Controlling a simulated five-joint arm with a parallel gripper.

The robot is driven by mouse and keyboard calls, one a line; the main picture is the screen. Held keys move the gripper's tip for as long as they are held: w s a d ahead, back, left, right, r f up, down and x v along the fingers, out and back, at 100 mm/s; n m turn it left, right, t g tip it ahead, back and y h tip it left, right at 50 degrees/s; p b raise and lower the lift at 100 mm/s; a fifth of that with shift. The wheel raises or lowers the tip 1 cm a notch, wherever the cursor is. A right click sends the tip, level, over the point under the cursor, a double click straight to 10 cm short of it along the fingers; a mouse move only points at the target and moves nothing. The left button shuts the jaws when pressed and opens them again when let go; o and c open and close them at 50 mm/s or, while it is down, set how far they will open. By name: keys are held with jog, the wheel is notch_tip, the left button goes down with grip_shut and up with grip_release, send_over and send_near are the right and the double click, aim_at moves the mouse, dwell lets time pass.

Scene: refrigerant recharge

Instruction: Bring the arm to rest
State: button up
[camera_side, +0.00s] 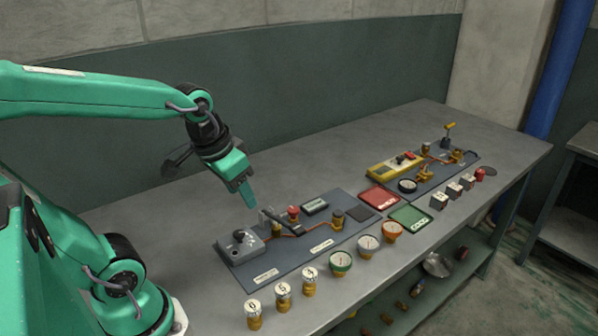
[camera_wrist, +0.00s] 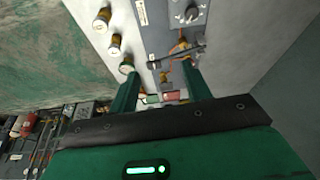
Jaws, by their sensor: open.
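My gripper (camera_side: 250,199) hangs over the left dark panel (camera_side: 335,252) on the grey bench in the side view, with its fingers pointing down near a small fitting and a dark handle bar (camera_side: 285,221). In the wrist view my gripper (camera_wrist: 160,82) shows two green fingers apart with nothing held between them. The dark bar (camera_wrist: 176,56) lies beyond the fingertips there. I cannot tell whether the fingers touch anything. A grey box with a knob (camera_side: 242,244) is left of the gripper on the panel.
Several brass cylinders (camera_side: 282,292) and round gauges (camera_side: 368,245) line the bench's front edge. A red tray (camera_side: 379,198) and a green tray (camera_side: 410,217) lie mid-bench. A second panel with a yellow device (camera_side: 396,165) is at the right. The bench behind the panels is clear.

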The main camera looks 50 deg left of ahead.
jog(key=shift+m+t, duration=0.5)
jog(key=shift+t, duration=0.4)
jog(key=shift+s+d+r, duration=1.3)
jog(key=shift+d+r, duration=0.1)
jog(key=shift+d, duration=0.2)
